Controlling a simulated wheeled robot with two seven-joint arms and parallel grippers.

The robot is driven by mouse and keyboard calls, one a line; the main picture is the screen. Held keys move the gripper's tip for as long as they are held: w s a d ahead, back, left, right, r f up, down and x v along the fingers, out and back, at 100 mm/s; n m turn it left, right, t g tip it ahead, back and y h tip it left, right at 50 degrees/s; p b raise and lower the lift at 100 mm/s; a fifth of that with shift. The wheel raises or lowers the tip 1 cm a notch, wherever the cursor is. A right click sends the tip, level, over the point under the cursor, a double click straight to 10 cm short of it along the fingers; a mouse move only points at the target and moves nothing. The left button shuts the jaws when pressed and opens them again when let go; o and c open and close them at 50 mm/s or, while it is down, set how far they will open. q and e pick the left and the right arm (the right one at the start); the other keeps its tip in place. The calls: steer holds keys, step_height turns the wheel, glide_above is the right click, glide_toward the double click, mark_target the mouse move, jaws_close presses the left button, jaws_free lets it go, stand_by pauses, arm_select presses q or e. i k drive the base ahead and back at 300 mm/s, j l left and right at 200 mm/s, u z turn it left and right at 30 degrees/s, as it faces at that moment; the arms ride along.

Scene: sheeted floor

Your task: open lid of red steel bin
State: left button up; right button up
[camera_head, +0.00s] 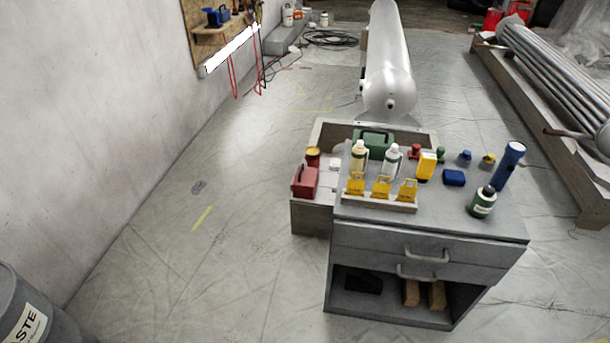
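I cannot make out a red steel bin for certain. Small red containers (492,19) stand far off at the top right; they are too small to tell whether they have a lid. A red box (305,182) with a dark handle sits beside the grey cabinet, on the wooden crate's left side. Neither of my grippers shows in the head view.
A grey cabinet (430,235) with drawers stands ahead, its top crowded with bottles and yellow padlocks. A grey waste bin (35,310) is cut off at the lower left. A silver tank (388,65) lies behind. The floor (190,255) left of the cabinet is clear.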

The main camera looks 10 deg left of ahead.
mark_target(306, 177)
steer(key=i+j, duration=0.85)
